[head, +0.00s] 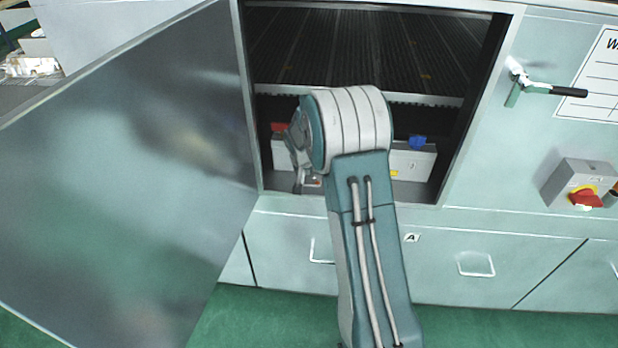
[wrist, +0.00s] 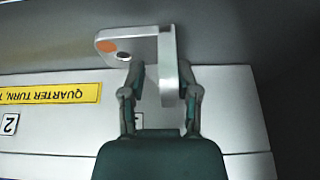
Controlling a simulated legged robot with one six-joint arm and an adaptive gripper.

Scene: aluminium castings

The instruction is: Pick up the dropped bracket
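The bracket (wrist: 168,65) is a bare silver metal angle with an orange round patch on its flat flange, in the upper middle of the wrist view. My gripper (wrist: 160,75) is open, with one finger on each side of the bracket's narrow leg. The leg is closer to the right finger; a gap shows on the left. Whether the right finger touches it I cannot tell. In the head view my arm reaches into the open cabinet and hides most of the gripper; the bracket is not clear there.
The cabinet door (head: 120,170) stands open on the left. Inside, a pale box (head: 412,163) with a blue part (head: 417,142) and a red part (head: 278,127) stand below a slatted bed (head: 380,45). A yellow label (wrist: 50,94) shows close to the gripper. A handle (head: 545,88) juts out right.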

